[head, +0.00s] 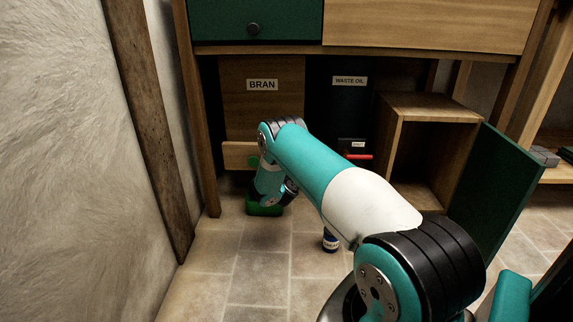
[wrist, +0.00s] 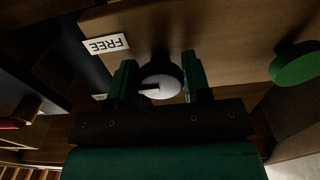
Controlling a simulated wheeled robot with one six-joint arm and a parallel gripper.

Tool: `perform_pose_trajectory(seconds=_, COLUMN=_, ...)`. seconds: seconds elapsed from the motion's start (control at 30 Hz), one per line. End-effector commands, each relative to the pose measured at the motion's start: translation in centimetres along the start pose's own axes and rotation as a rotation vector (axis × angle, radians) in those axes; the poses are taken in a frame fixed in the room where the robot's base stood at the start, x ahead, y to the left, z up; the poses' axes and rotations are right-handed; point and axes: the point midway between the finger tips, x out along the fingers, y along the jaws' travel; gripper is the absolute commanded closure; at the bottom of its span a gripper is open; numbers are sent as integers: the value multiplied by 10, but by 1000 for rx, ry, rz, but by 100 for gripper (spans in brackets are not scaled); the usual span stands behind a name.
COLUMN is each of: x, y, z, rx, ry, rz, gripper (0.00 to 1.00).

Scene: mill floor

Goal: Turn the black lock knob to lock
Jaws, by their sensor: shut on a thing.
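The black lock knob (wrist: 160,70) shows in the wrist view on a brown wooden panel, with a pale round face and a dark pointer mark. My gripper (wrist: 158,76) has one green finger on each side of the knob and is shut on it. A FREE label (wrist: 106,45) appears upside down to the left of the knob. A smaller label (wrist: 99,97) lies below it, too small to read. In the head view my arm hides the knob and the fingers.
A green round knob (wrist: 296,64) is right of my gripper in the wrist view. The BRAN panel (head: 262,105), WASTE OIL panel (head: 349,105), red handle (head: 357,157) and open wooden cubby (head: 430,110) stand ahead. A wall closes the left.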

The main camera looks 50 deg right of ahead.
Motion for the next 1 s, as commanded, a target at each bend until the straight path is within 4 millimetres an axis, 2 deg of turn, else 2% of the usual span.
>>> perform_pose_trajectory(seconds=0.37, x=0, y=2, z=-1, rx=-171, ry=-2, rz=2, gripper=79)
perform_pose_trajectory(seconds=1.0, x=0, y=3, z=0, rx=-768, ry=-4, rz=2, gripper=79)
